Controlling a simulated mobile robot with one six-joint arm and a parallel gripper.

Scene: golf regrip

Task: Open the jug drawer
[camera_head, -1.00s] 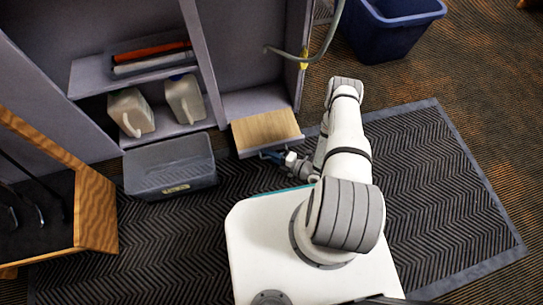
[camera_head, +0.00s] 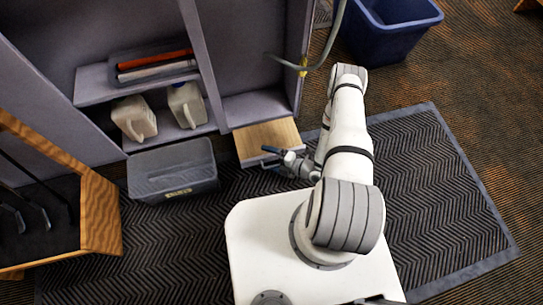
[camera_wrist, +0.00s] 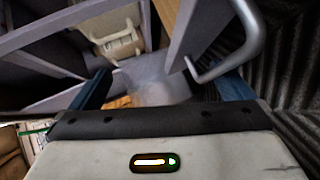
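A low drawer with a pale wooden bottom (camera_head: 262,136) sticks out of the grey cabinet, beside my gripper. I take it for the jug drawer; no jug shows in it. My gripper (camera_head: 268,158) is at its front edge, blue fingers spread. In the wrist view the fingers are wide apart, with my gripper (camera_wrist: 165,88) holding nothing. A grey bar handle (camera_wrist: 254,40) on a panel stands close to the right finger, apparently not clamped. Two beige jugs (camera_head: 134,118) (camera_head: 187,104) stand on the cabinet's lower shelf to the left.
A dark grey bin (camera_head: 172,170) stands on the floor in front of the jugs. A wooden rack with clubs (camera_head: 98,210) is at the left. A blue tub (camera_head: 395,35) stands at the back right. A hose (camera_head: 335,35) hangs by the cabinet. The dark mat (camera_head: 440,200) is clear at the right.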

